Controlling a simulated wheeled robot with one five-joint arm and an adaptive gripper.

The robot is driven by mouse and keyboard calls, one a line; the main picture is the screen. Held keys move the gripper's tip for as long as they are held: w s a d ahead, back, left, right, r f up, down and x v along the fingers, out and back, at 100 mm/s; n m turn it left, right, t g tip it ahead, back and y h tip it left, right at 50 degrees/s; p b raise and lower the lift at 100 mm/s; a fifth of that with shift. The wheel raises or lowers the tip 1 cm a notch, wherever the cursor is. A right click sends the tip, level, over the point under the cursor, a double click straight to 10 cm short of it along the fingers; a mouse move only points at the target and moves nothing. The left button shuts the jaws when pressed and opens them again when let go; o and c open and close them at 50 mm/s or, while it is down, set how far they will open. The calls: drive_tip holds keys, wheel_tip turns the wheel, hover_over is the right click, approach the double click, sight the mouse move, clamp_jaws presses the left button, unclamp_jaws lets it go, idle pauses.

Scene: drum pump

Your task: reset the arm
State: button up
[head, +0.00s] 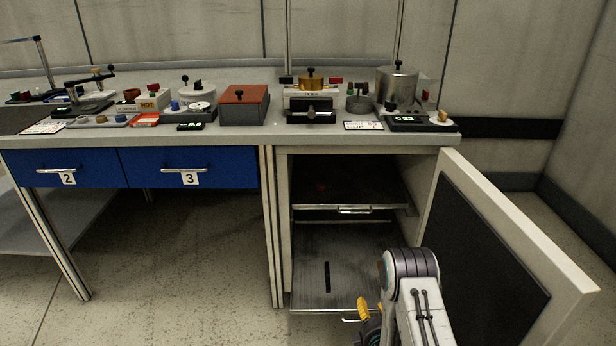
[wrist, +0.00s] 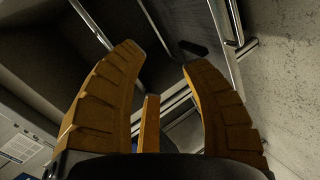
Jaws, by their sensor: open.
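The cabinet door (head: 520,240) stands wide open on the right, close to my arm. A lower pull-out shelf (head: 350,268) and an upper shelf with a handle (head: 354,210) show inside. The bench (head: 330,136) above holds several devices. Floor (head: 170,270) at left is clear.

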wheel_tip(320, 180, up, 18)
drive_tip(key=w+m+g+p, duration=0.2)
drive_tip(key=m+p, duration=0.2)
drive_tip(key=p, duration=0.2)
drive_tip(key=s+r+m+g+p, duration=0.2)
drive_tip(key=s+r+p, duration=0.15)
drive_tip(key=r, duration=0.55)
drive_tip(key=s+r+m+g+p, duration=0.1)
drive_tip(key=s+r+m+p, duration=0.3)
drive_tip(key=r, duration=0.6)
drive_tip(key=s+r+m+g+p, duration=0.2)
drive_tip(key=s+r+p, duration=0.5)
drive_tip(key=s+r, duration=0.4)
drive_tip(key=s+r+m+g+p, duration=0.3)
drive_tip(key=s+r+p, duration=0.4)
drive_tip(key=s+r, duration=0.4)
drive_tip(key=s, duration=0.5)
drive_tip(key=shift+s+r, duration=0.15)
drive_tip(key=shift+r, duration=0.15)
drive_tip(key=shift+a, duration=0.1)
